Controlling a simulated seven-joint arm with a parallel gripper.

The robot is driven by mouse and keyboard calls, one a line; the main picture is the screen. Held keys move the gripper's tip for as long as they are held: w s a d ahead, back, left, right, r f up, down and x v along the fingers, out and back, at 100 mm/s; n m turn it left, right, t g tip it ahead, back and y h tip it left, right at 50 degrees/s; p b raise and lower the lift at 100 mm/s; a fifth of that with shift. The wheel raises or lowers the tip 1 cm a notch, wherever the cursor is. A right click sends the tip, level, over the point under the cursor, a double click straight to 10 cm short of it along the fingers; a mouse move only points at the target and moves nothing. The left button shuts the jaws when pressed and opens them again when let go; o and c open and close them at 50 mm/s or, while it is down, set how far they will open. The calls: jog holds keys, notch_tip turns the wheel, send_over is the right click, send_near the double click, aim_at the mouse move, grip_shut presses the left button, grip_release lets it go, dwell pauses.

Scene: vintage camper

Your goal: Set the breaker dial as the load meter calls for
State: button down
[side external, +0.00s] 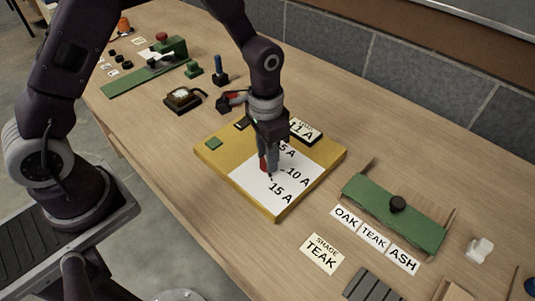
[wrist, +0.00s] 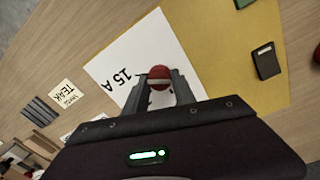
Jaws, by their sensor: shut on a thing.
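The breaker panel is a yellow board (side external: 211,150) with a white sheet (side external: 254,184) printed "5 A", "10 A" and "15 A". A dark block with a white label, the load meter (side external: 304,131), stands at the board's back edge and reads 11 A. My gripper (side external: 268,168) points down over the sheet, shut on the red dial (wrist: 160,76). The fingers flank the dial in the wrist view, where "15 A" shows to its left. The fingers hide most of the dial in the side view. I cannot tell which mark its pointer faces.
A dark block (wrist: 266,61) and a green block (side external: 214,143) sit on the board. Right are a green tray (side external: 370,208) with a black knob, and OAK, TEAK, ASH cards (side external: 374,239). Behind left stand a small meter (side external: 183,98) and a green rail (side external: 130,84).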

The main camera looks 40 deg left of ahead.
jog(key=c, duration=1)
grip_release()
jog(key=shift+c, duration=0.2)
notch_tip(320, 180, up, 7)
jog(key=shift+a+r, duration=0.1)
jog(key=shift+a, duration=0.05)
jog(key=s+a+r+n+t, duration=0.1)
jog(key=s+a+r+t, duration=0.2)
jog(key=r, duration=0.5)
jog(key=s+a+r+n+t, duration=0.1)
jog(key=s+r, duration=0.3)
jog(key=s, duration=0.4)
jog(key=s+a+r+n+t, duration=0.1)
jog(key=s+a+r+n, duration=0.1)
jog(key=s, duration=0.7)
notch_tip(320, 180, up, 3)
jog(key=shift+a+f+t+y, duration=0.2)
jog(key=shift+a+t+y, duration=0.15)
jog(key=shift+a, duration=0.4)
